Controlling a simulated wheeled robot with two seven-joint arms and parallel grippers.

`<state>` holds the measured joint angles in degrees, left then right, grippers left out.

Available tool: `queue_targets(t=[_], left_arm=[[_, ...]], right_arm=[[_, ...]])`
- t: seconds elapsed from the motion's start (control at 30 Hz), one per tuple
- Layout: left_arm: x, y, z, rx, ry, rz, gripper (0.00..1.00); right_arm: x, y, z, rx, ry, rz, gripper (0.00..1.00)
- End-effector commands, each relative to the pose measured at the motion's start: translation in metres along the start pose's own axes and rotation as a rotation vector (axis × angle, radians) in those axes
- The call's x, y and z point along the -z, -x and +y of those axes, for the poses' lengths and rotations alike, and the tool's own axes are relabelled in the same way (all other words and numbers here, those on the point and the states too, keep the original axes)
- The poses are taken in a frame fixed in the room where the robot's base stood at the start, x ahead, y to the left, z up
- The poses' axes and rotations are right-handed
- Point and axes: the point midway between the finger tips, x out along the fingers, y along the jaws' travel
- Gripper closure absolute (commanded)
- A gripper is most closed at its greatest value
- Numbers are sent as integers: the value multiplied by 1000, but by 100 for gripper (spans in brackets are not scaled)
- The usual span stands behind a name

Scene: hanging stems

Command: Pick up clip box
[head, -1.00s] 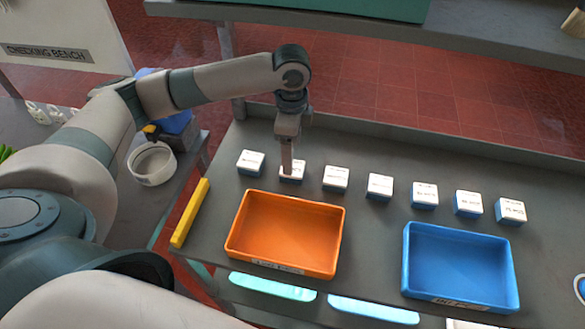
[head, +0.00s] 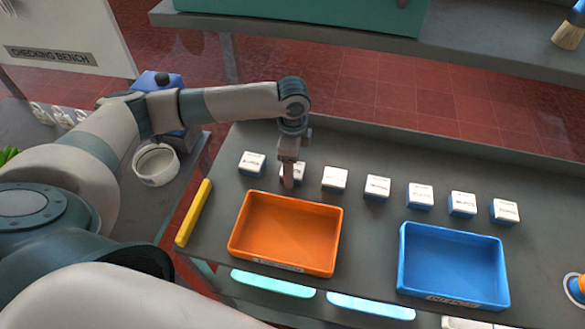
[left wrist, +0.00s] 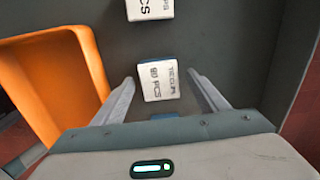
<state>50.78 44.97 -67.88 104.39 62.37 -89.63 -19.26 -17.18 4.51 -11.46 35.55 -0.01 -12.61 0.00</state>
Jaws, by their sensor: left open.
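Several small boxes with white printed tops and blue lower sides stand in a row on the grey bench (head: 385,220). My left gripper (head: 288,184) points down at the second box from the left (head: 299,170), partly hiding it. In the left wrist view the gripper (left wrist: 160,77) is open, with one finger on each side of a box (left wrist: 158,80). Its label seems to end in "PCS"; the rest is hard to read. My right gripper is not in view.
An orange tray (head: 236,245) lies just in front of the boxes, with a blue tray (head: 403,262) to its right. A neighbouring box (left wrist: 150,8) shows in the left wrist view. A yellow bar (head: 194,213) lies at the bench's left edge.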

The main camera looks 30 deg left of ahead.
Motion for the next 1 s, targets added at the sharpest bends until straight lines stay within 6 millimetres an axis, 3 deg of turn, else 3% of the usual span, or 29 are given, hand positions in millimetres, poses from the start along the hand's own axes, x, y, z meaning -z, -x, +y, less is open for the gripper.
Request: queue_targets(t=[0.2, 0.63, 0.67, 0.83, 1.0], left_arm=[[0, -15, 1, 1, -2, 1, 33], [0, -16, 0, 1, -2, 1, 33], [0, -16, 0, 1, -2, 1, 35], [0, -16, 0, 1, -2, 1, 76], [0, -16, 0, 1, -2, 1, 78]], right_arm=[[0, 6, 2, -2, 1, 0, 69], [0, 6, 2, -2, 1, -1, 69], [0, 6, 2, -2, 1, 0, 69], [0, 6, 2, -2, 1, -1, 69], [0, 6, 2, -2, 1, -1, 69]])
